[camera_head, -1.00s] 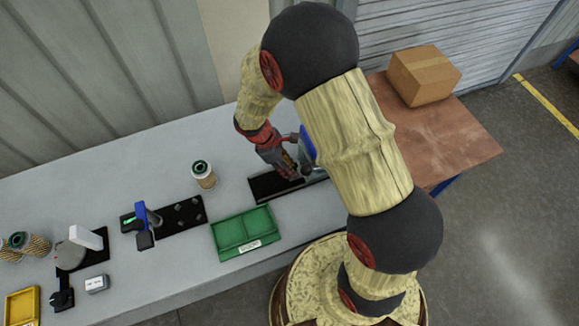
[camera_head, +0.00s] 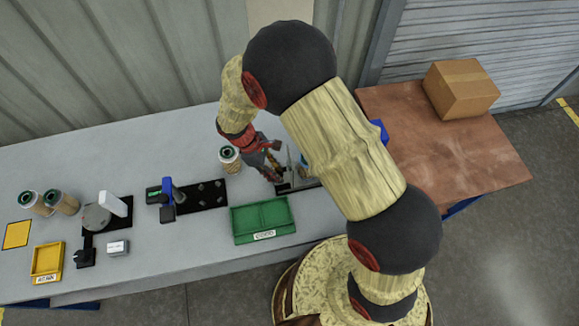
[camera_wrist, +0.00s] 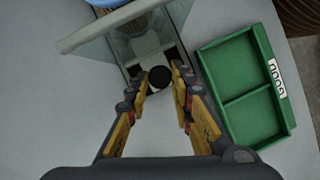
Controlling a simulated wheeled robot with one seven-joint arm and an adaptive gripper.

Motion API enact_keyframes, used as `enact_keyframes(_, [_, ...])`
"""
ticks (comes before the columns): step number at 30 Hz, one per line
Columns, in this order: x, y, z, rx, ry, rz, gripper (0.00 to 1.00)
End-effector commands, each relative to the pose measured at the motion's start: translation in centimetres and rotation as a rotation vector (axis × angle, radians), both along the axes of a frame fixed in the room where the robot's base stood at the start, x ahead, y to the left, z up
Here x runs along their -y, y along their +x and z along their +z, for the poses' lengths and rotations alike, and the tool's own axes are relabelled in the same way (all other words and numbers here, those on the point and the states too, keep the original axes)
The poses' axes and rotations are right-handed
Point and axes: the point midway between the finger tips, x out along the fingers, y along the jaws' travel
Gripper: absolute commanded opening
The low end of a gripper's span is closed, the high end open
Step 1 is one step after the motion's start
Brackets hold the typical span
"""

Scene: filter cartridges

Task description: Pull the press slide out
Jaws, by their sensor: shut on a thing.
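The press stands at the right end of the grey bench, mostly hidden behind my arm in the head view. Its black base (camera_head: 284,188) shows below my gripper (camera_head: 272,176). In the wrist view, a round black knob (camera_wrist: 160,77) sits at the near end of the slide, in a light channel with dark sides. My gripper (camera_wrist: 159,92) is shut on this knob, one yellow-padded finger on each side. A clear guard panel (camera_wrist: 95,32) stands beside the channel, and a blue part (camera_wrist: 105,2) shows at the top edge. How far the slide is out is unclear.
A green tray (camera_head: 236,226) lies just in front of the press, close to my gripper. A filter cartridge (camera_head: 229,157) stands to the left. A black fixture plate (camera_head: 213,195) and a blue tool (camera_head: 167,190) are farther left. A cardboard box (camera_head: 462,88) rests on the brown table.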

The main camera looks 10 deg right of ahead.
Motion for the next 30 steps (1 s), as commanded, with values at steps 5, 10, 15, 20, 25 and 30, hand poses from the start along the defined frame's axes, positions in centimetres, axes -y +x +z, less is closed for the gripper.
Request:
enact_keyframes(5, [-0.51,0.03,-0.03,0.003,0.005,-0.003,0.00])
enact_keyframes(10, [-0.57,0.04,-0.03,0.003,0.007,-0.003,0.24])
enact_keyframes(15, [-0.49,0.02,-0.03,0.003,0.005,-0.003,0.34])
enact_keyframes(20, [-0.42,0.00,-0.02,0.002,0.005,-0.002,0.42])
enact_keyframes(25, [-0.39,0.00,-0.01,0.001,0.004,-0.002,0.42])
enact_keyframes(30, [-0.50,0.09,0.28,0.003,0.004,-0.002,0.42])
